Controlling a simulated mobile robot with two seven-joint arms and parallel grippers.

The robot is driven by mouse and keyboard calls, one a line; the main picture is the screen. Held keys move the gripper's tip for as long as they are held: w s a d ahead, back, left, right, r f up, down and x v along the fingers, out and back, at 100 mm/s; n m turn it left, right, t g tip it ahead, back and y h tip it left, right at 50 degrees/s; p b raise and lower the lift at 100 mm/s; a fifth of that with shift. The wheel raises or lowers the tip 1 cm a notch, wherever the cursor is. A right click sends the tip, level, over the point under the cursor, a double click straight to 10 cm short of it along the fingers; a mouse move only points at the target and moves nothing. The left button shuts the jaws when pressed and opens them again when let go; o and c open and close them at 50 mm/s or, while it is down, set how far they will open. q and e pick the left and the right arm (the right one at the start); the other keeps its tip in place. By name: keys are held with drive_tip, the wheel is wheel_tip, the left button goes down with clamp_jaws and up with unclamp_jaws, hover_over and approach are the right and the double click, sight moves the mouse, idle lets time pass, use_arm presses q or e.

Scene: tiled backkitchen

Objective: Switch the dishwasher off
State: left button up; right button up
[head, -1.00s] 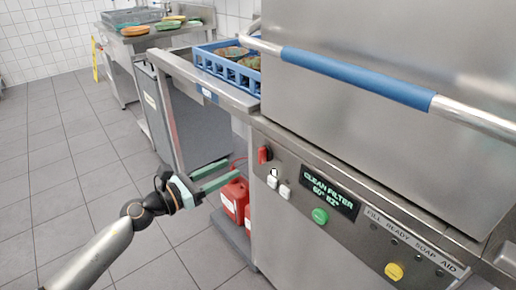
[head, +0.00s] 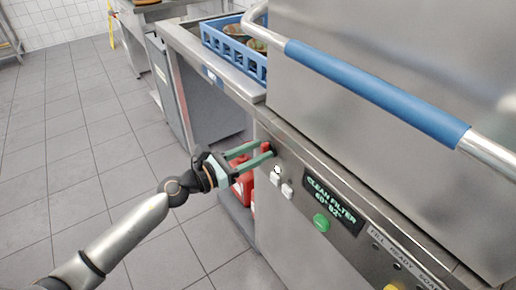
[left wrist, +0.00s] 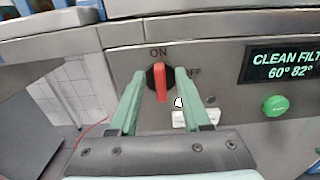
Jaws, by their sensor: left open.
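The dishwasher (head: 300,250) is a steel machine on the right with a control panel. Its red rotary knob (head: 266,146) is at the panel's left end and also shows in the left wrist view (left wrist: 160,84). The knob's handle stands upright, in line with the ON mark above it; OFF is marked to its upper right. My left gripper (head: 261,151) is open at the knob. In the left wrist view its two green fingers (left wrist: 162,80) lie on either side of the knob, with gaps visible. My right gripper is not in view.
A blue-sleeved handle bar (head: 375,92) crosses above.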

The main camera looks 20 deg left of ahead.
use_arm(q)
clamp_jaws()
idle(0.4)
